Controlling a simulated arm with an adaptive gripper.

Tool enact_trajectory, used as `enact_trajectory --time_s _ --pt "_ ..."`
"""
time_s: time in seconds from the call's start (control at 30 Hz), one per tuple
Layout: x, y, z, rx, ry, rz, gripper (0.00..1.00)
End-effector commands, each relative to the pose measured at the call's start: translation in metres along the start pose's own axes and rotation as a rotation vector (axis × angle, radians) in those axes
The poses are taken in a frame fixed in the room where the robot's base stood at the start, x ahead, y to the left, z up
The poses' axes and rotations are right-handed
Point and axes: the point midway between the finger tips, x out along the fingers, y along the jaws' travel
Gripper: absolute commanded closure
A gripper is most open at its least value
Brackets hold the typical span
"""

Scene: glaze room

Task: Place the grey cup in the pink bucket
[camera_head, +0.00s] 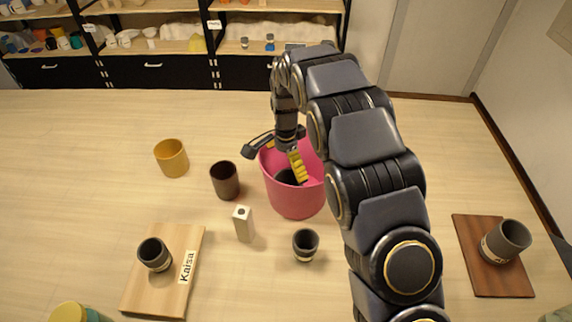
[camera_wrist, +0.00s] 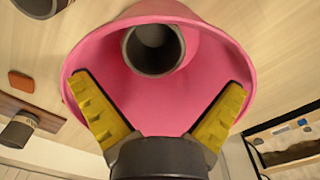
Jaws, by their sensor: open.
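The pink bucket (camera_head: 296,202) stands on the wooden surface near the middle of the head view. In the wrist view the pink bucket (camera_wrist: 205,85) fills the centre. A dark grey cup (camera_wrist: 153,48) lies inside it, its round mouth facing the camera. In the head view only a dark part of that cup (camera_head: 287,177) shows inside the rim. My gripper (camera_wrist: 160,85) is at the bucket's mouth, its yellow-padded fingers spread wide. Nothing is between the fingers, and the cup is apart from them.
Other grey cups stand on the Kaisa board (camera_head: 189,247), on the bare surface (camera_head: 305,244) and on a dark brown board (camera_head: 476,226). A brown cup (camera_head: 225,180), a yellow cup (camera_head: 171,158) and a pale block (camera_head: 243,223) stand left of the bucket. Shelves line the back.

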Motion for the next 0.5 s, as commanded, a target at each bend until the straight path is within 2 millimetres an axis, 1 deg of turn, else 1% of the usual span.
enact_trajectory --time_s 0.17,0.3,0.5 --pt "-0.034 -0.001 -0.001 0.0 0.003 -0.006 0.0" --pt "-0.068 -0.002 -0.001 0.0 0.004 -0.009 0.0" --pt "-0.104 -0.001 0.0 0.0 0.001 -0.003 0.0"
